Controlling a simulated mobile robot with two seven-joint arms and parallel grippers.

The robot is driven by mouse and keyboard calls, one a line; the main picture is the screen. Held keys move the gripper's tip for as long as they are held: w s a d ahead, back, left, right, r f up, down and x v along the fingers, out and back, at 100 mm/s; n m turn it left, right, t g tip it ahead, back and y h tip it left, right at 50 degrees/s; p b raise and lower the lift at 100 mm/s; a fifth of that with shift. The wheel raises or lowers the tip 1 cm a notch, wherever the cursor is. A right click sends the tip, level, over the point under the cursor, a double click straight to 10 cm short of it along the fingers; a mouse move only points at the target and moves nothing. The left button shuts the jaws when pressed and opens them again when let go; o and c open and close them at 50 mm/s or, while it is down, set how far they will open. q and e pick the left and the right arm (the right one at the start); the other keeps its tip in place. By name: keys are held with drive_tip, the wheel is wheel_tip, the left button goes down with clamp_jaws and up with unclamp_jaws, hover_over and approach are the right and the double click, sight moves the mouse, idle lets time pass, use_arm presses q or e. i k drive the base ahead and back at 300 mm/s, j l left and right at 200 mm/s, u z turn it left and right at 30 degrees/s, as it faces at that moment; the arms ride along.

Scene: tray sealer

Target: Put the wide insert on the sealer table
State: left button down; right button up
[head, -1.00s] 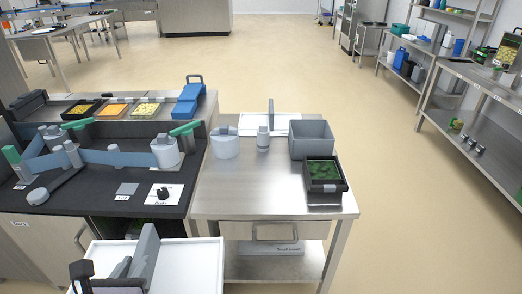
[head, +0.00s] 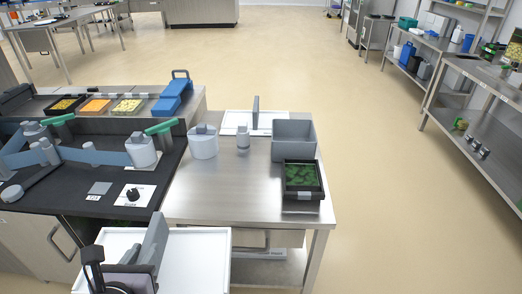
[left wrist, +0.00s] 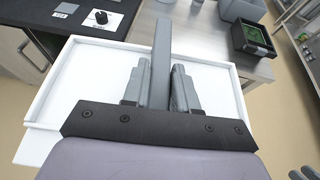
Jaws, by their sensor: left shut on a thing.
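The wide insert (head: 200,262), a white shallow tray with an upright grey plate as its handle, is at the bottom left of the head view. My left gripper (head: 122,281) is shut on that grey plate. In the left wrist view both fingers of the left gripper (left wrist: 161,88) press on the plate, with the white tray (left wrist: 85,90) below. The sealer table appears to be the steel table (head: 235,188); the tray is in front of its near left corner. I cannot tell the gap between them. My right gripper does not clearly show.
On the steel table are a grey bin (head: 293,140), a black tray with green contents (head: 303,180), a grey-white pot (head: 203,143), a small grey cylinder (head: 243,140) and another white plate with an upright fin (head: 256,115). The table's near middle is clear. The black-topped counter (head: 70,195) adjoins on the left.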

sight(235, 186)
drive_tip(key=i+l, duration=0.2)
drive_tip(key=l, duration=0.15)
drive_tip(key=i+l, duration=0.15)
drive_tip(key=l, duration=0.15)
drive_tip(key=i+l, duration=0.2)
drive_tip(key=l, duration=0.15)
drive_tip(key=i+l, duration=0.2)
drive_tip(key=l, duration=0.15)
